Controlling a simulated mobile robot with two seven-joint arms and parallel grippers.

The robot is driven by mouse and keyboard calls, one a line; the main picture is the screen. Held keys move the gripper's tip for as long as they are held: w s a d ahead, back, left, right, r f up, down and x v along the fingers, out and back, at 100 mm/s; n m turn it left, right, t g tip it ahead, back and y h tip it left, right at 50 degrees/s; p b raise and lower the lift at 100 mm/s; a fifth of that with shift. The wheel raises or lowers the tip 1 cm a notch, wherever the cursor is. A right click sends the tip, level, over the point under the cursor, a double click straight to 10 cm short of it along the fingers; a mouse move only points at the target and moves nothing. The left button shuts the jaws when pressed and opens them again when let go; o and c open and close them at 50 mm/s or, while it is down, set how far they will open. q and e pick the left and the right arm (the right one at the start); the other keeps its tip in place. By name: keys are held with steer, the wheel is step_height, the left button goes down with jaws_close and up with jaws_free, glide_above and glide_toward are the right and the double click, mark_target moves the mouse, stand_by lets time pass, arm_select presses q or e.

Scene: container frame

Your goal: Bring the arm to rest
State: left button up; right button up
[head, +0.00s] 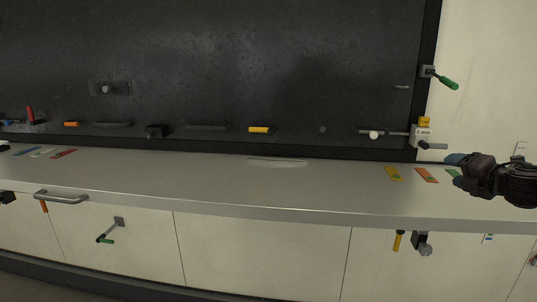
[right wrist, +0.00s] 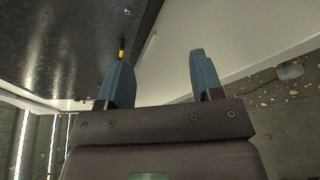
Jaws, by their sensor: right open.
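My right gripper (head: 454,169) is at the right of the head view, above the right end of the grey counter. In the right wrist view its two blue fingers (right wrist: 160,85) stand apart with nothing between them. My left gripper does not show in the head view.
A dark panel (head: 250,60) with handles and knobs stands behind the grey counter (head: 220,185). A green-handled lever (head: 447,83) juts out at upper right. The counter's middle is mostly clear.

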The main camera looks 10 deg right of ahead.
steer(key=w+a+f+m+y, duration=0.1)
steer(key=w+a+f+m, duration=0.1)
steer(key=a+f+m, duration=0.45)
steer(key=s+a+f+m+y+b, duration=0.15)
steer(key=s+a+f, duration=0.25)
steer(key=a+f, duration=0.45)
steer(key=s+a+f+m, duration=0.3)
steer(key=s+a+f, duration=0.1)
steer(key=a+f, duration=0.4)
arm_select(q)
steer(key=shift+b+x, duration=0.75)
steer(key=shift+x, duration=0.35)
arm_select(e)
steer(key=s+a+f+m+g+h, duration=0.1)
steer(key=s+a+f+m+g, duration=0.1)
steer(key=s+f+m, duration=0.4)
steer(key=s+a+f+m+g+h, duration=0.2)
steer(key=s+f+m, duration=0.4)
steer(key=s+f, duration=1)
steer(key=shift+s+a, duration=0.9)
steer(key=shift+s, duration=0.25)
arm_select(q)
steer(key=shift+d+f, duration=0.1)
arm_select(e)
steer(key=shift+m+h, duration=0.25)
steer(key=shift+m, duration=0.05)
